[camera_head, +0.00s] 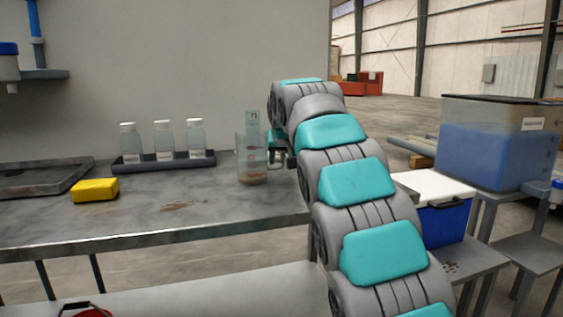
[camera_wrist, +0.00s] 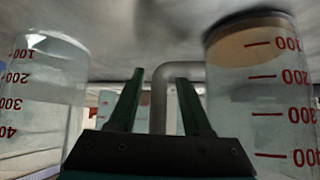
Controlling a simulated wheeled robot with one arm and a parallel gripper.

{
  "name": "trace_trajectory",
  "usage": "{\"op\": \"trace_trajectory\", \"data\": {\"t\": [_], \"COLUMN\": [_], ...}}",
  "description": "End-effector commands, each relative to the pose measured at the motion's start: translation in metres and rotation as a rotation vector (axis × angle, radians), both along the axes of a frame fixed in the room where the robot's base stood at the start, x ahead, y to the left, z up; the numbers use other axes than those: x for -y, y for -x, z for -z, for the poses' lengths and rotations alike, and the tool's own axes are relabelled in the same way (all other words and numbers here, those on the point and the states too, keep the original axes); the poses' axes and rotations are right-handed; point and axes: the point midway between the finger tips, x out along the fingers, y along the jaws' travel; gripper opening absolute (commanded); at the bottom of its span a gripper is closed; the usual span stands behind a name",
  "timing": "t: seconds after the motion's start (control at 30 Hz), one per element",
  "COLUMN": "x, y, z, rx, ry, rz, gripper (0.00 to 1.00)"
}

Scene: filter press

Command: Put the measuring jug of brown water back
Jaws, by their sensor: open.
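The measuring jug of brown water (camera_head: 252,177) stands upright near the right end of the metal bench, with a shallow brown layer at its bottom. In the wrist view, which is upside down, the same jug (camera_wrist: 265,100) is at right, with red graduations. A grey handle (camera_wrist: 158,95) joins it and passes between my gripper's fingers (camera_wrist: 156,78). My gripper is open, with a finger on each side of the handle; contact cannot be told. A second clear graduated vessel (camera_wrist: 50,95) is at left in the wrist view and looks empty.
A dark rack (camera_head: 165,160) with several labelled bottles stands left of the jug. A yellow sponge (camera_head: 95,190) and a dark tray (camera_head: 40,178) are farther left. A blue cooler (camera_head: 445,215) and a tank of blue liquid (camera_head: 495,155) stand to the right.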

Motion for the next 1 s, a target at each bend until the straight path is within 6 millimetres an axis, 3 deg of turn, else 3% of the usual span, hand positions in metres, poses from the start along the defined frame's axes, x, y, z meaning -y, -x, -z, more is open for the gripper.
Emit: {"op": "trace_trajectory", "data": {"t": [0.27,0.7,1.0], "x": [0.002,0.008,0.009], "y": [0.022,0.079,0.084], "z": [-0.024,-0.081,-0.086], "rx": [0.005,0.001,0.001], "ry": [0.0,-0.001,-0.001], "rz": [0.0,0.001,0.001], "gripper": [0.49,0.49,0.49]}}
